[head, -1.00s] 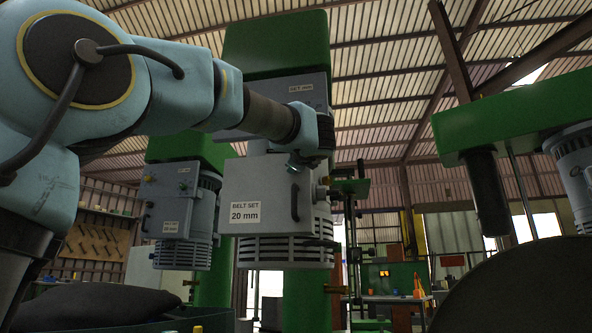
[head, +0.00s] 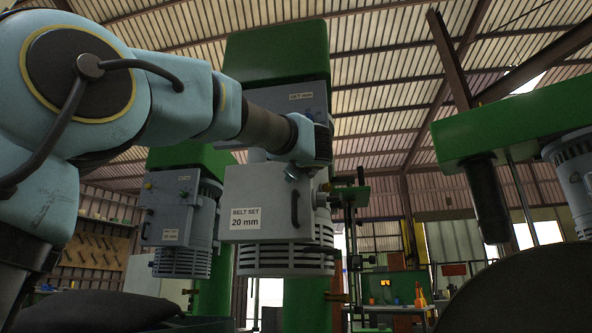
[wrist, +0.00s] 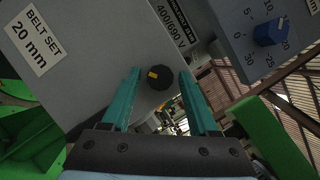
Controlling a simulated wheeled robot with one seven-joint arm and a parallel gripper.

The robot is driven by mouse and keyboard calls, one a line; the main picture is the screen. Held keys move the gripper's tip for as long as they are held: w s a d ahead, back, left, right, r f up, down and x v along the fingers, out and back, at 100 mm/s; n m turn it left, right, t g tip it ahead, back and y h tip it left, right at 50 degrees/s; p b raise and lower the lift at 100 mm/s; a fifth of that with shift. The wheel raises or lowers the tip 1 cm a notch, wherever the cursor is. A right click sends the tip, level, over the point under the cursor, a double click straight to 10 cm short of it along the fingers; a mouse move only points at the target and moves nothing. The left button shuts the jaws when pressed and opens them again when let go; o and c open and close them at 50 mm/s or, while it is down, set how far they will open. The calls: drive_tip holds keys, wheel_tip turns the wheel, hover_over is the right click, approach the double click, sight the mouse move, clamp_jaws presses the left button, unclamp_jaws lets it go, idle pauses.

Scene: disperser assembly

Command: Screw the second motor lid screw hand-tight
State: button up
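The grey motor lid (head: 266,205) bears a "BELT SET 20 mm" label and a dark handle. It also fills the left of the wrist view (wrist: 85,60). A round black screw knob (wrist: 160,77) with a yellow mark sits by the lid's edge in the wrist view. My gripper (wrist: 160,72) has its two teal fingers apart, one on each side of the knob. A narrow gap shows between each finger and the knob. In the head view my wrist is at the lid's upper right, and the fingertips are mostly hidden.
A green column (head: 277,55) rises behind the motor. A second motor unit (head: 180,220) stands to the left. A green machine arm (head: 510,125) is at the right.

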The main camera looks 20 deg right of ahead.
drive_tip(key=shift+o, duration=0.5)
drive_tip(key=b+v, duration=0.1)
drive_tip(key=v, duration=1)
drive_tip(key=shift+w, duration=0.1)
